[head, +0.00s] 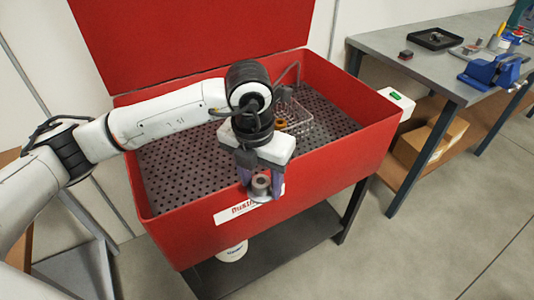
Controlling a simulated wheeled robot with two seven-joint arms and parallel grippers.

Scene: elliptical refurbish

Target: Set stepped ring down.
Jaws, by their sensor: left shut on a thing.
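My left gripper (261,186) comes in from the left and points down at the front wall of the red parts washer (330,165). Its fingers are shut on the stepped ring (261,184), a small grey metal piece with a round hole and a wider flange at its lower end. In this view the ring shows in front of the washer's front wall; its exact height and depth are hard to tell. The fingers cover its sides. My right gripper is not in view.
The washer has a perforated dark floor (185,165), mostly free at the left. A wire basket (297,118) holding an orange-brown piece (281,124) stands inside. A grey workbench (440,70) with a blue vise (492,72) and black tray (436,39) is at the right.

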